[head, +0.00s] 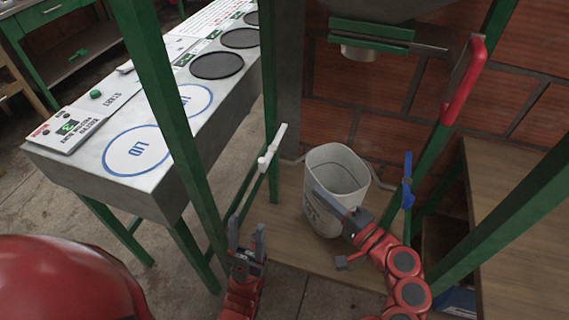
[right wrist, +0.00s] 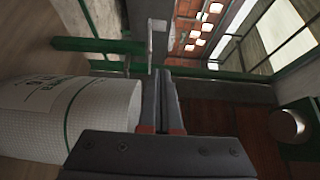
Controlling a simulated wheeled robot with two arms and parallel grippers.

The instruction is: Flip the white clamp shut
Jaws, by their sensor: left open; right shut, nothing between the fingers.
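The white clamp (head: 271,148) is mounted on the green frame left of the bucket, with its handle slanting up to the right. A pale upright piece (right wrist: 150,48) by a green bar in the right wrist view looks like the same clamp. My left gripper (head: 247,224) is open and empty, below and left of the clamp, apart from it. My right gripper (head: 317,191) is shut and empty in front of the bucket, to the right of and below the clamp. Its shut fingers (right wrist: 162,76) also show in the right wrist view.
A white bucket (head: 336,167) stands on the wooden platform (head: 290,225) between the green posts. A blue clamp (head: 407,182) is on the right post, and a red handle (head: 466,80) is above it. A table with lid circles (head: 137,151) stands at left.

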